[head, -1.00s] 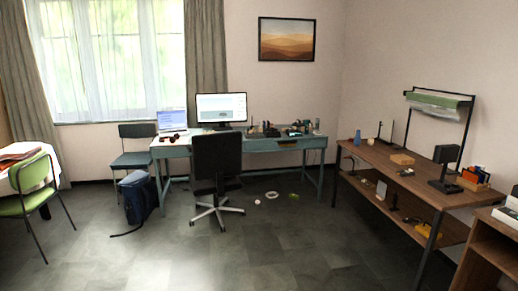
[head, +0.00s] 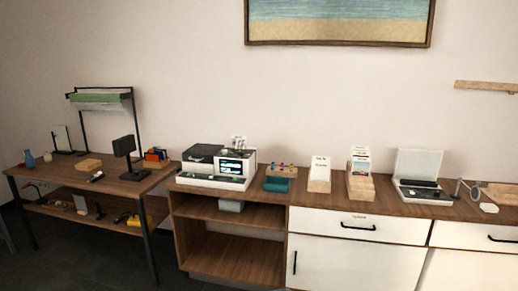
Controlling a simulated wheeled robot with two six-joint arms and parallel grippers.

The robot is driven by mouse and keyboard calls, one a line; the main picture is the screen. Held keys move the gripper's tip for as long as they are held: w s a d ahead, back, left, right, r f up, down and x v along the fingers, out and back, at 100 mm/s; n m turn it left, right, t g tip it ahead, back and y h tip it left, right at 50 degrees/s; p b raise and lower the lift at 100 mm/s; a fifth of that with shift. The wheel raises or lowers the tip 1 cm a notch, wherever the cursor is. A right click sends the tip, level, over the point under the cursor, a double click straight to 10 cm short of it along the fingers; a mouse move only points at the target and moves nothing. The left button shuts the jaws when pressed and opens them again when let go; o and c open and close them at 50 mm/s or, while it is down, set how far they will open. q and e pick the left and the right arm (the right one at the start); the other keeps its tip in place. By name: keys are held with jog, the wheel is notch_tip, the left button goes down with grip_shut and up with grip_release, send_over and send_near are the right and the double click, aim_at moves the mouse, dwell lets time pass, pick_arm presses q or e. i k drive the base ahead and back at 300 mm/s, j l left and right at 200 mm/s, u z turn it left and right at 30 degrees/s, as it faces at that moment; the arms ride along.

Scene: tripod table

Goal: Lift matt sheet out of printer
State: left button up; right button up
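A printer-like machine (head: 219,167) with a dark lid, a white body and a small lit screen stands on the left end of the wooden counter. I cannot make out a matt sheet in it at this distance. Small white upright pieces show above its back right. Neither of my grippers is in the head view.
The wooden counter (head: 470,208) carries card holders (head: 319,176), a box of cards (head: 360,178) and an open white device (head: 418,175). Below are open shelves (head: 235,252) and white cabinets (head: 345,264). A wooden table (head: 130,187) with a dark stand stands left. Dark floor shows at lower left.

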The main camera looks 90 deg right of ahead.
aim_at(237, 141)
jog(key=z, duration=2.65)
jog(key=i+j, duration=0.8)
jog(key=i, duration=0.2)
jog(key=i+j+z, duration=0.15)
jog(key=i+j, duration=0.6)
jog(key=i, duration=0.25)
